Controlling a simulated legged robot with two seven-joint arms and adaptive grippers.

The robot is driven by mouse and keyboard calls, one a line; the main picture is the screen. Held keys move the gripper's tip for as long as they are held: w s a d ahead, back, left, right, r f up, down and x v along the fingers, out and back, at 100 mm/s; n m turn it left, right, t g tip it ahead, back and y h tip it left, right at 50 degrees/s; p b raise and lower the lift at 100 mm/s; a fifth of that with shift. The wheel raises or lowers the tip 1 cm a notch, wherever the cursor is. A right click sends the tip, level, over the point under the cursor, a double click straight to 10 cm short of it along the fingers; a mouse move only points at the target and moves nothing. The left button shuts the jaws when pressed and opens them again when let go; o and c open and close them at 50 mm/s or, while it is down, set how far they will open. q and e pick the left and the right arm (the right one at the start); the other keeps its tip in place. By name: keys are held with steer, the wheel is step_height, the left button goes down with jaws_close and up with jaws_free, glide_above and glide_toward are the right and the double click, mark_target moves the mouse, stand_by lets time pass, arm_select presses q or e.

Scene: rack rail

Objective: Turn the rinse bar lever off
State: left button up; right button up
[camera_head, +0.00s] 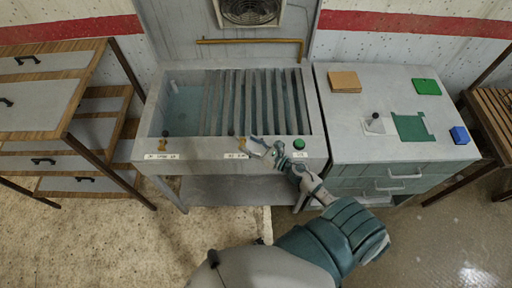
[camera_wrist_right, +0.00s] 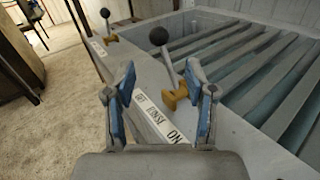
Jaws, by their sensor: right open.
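The rinse bar lever has a black ball knob (camera_wrist_right: 159,36) on a thin metal shaft, rising from a yellow base (camera_wrist_right: 175,98). Its white label (camera_wrist_right: 160,116) reads OFF at the far end and ON at the near end. In the head view the lever's yellow base (camera_head: 242,144) is on the front edge of the grey basin. My right gripper (camera_wrist_right: 160,80) is open and empty, its blue-padded fingers spread on either side of the view, with the lever beyond them. The right gripper (camera_head: 265,148) also shows just right of the lever. My left gripper is out of view.
A second lever (camera_wrist_right: 105,20) with a yellow base stands farther along the edge. A green button (camera_head: 299,144) is right of my gripper. Slats (camera_head: 255,100) span the basin. A grey cabinet (camera_head: 390,150) stands to the right, a wood-topped one (camera_head: 40,70) to the left.

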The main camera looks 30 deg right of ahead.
steer(key=v, duration=0.3)
steer(key=shift+w, duration=0.1)
stand_by(0.4)
